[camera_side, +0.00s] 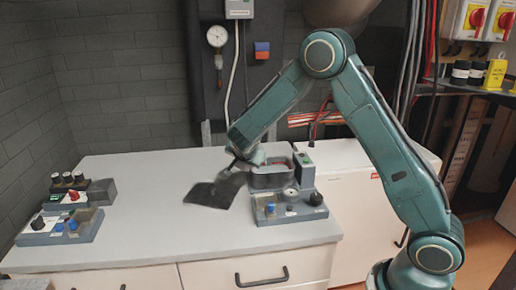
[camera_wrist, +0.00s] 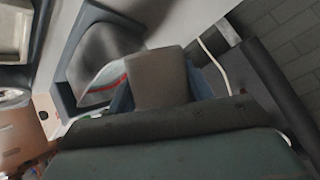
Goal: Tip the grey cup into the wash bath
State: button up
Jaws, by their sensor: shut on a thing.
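My gripper (camera_side: 240,166) is low over the bench, just left of the wash bath. It is shut on the grey cup (camera_wrist: 160,80), which shows in the wrist view beyond the dark gripper body. The cup is small and partly hidden in the side view, so its exact tilt is hard to tell. The wash bath (camera_side: 270,182) is a dark grey open tub on the right of the bench. In the wrist view its rim (camera_wrist: 62,92) lies beside the cup, to the left. A thin red line shows at the bath's inside.
A dark square mat (camera_side: 207,195) lies left of my gripper. A unit with knobs (camera_side: 288,208) stands in front of the bath. Control boxes (camera_side: 62,228) sit at the far left. The bench (camera_side: 145,200) between is clear. A dark panel with a gauge (camera_side: 217,37) rises behind.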

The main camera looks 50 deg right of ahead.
jog(key=shift+s+d+r+m+y, duration=0.25)
jog(key=shift+d+m+y, duration=0.2)
jog(key=shift+y, duration=0.25)
dwell(0.6)
jog(key=shift+r+m+t+y, duration=0.7)
jog(key=shift+r+y, duration=0.15)
jog(key=shift+y, duration=0.35)
dwell(1.8)
jog(key=shift+f+m+t+y, duration=0.3)
jog(key=shift+f+y, duration=0.1)
jog(key=shift+y, duration=0.2)
dwell(0.9)
jog(key=shift+r+m+t+y, duration=0.35)
jog(key=shift+r+y, duration=0.1)
jog(key=shift+y, duration=0.15)
dwell(1.2)
jog(key=shift+d, duration=0.15)
